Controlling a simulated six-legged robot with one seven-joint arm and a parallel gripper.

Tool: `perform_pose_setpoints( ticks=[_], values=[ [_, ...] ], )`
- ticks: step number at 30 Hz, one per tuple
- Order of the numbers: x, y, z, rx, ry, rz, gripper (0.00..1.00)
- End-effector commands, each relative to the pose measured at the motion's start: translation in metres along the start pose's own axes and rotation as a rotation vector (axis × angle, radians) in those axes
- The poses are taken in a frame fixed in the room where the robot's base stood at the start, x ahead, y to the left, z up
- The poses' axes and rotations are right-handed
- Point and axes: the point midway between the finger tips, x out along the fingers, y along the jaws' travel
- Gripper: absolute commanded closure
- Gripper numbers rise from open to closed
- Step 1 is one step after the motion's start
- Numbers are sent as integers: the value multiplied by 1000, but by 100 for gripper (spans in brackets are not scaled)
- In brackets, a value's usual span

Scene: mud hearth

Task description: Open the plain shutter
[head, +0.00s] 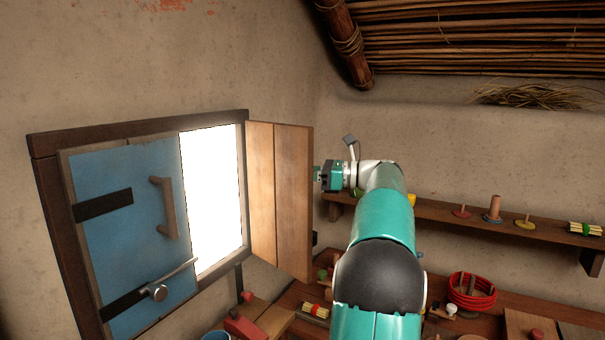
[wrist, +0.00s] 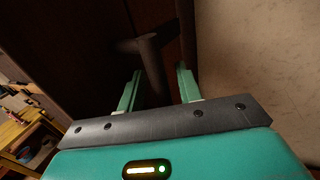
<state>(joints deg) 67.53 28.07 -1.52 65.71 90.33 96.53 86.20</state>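The plain shutter (head: 279,190) is bare wood and stands swung out from the right side of the window frame, with the bright opening (head: 212,195) uncovered beside it. In the wrist view its face (wrist: 90,40) is dark, and a dark bar handle (wrist: 150,62) stands off it. My gripper (head: 318,178) is at the shutter's right edge in the head view, its tips partly hidden. In the wrist view my gripper (wrist: 159,69) is open, with the handle between its two fingers and gaps showing on both sides.
A blue shutter (head: 125,225) with a wooden handle and metal latch covers the window's left half. A shelf (head: 450,212) with small items runs along the right wall. Below are a cluttered bench (head: 385,320) and a red basket (head: 472,292).

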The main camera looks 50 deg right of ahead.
Motion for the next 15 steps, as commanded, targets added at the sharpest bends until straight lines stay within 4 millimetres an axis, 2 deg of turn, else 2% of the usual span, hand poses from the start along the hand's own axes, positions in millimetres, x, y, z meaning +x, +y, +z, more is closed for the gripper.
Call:
perform_pose_setpoints(
  ticks=[8, 11, 15],
  values=[
    [-6, -3, 0, 0, 0, -4, 65],
    [-16, -3, 0, 0, 0, -6, 65],
    [-41, -3, -1, 1, 0, -8, 65]
  ],
)
